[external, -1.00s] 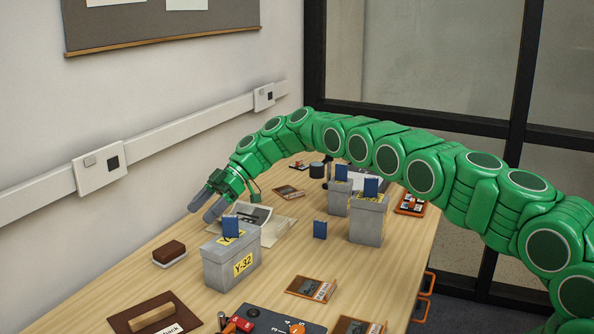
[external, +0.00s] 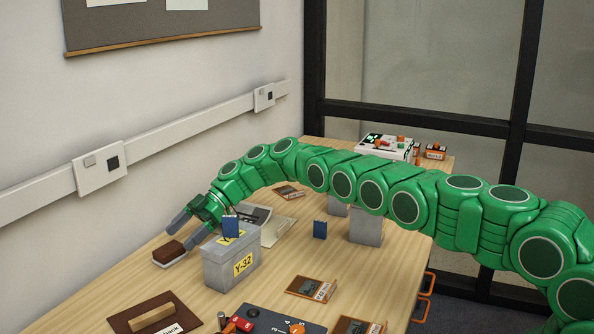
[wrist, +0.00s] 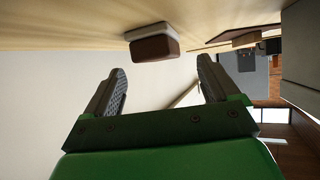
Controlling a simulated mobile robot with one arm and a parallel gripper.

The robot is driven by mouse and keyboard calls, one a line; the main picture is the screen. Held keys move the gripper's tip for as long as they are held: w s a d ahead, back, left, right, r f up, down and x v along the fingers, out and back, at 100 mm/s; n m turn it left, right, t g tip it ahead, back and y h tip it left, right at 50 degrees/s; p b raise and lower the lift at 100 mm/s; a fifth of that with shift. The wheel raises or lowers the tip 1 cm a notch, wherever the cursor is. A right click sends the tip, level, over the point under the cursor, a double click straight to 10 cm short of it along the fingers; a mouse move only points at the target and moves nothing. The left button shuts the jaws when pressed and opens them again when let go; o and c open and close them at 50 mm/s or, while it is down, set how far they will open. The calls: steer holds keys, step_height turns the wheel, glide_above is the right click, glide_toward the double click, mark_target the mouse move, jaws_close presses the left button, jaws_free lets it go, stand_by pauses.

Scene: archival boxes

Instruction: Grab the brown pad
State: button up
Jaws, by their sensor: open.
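The brown pad (external: 169,250) is a small block with a brown top and a pale base. It lies on the table at the left, beside the grey box labelled Y-32 (external: 222,268). My gripper (external: 179,238) is open and empty, just above and behind the pad in the external view. In the wrist view, which looks upside down, the pad (wrist: 154,47) shows beyond the two spread fingertips (wrist: 160,68), lined up with the gap between them. I see no contact with the pad.
The Y-32 box with a blue card stands close to the right of my gripper. A brown board with a wooden handle (external: 152,316) lies at the front. The wall (external: 60,240) runs along the left. Bare table surrounds the pad's near side.

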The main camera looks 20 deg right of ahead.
mark_target(171, 246)
steer(key=x, duration=0.4)
steer(key=shift+w+f, duration=0.1)
steer(key=shift+f, duration=0.05)
steer(key=shift+a, duration=0.1)
steer(key=c, duration=1.2)
steer(key=shift+c, duration=0.2)
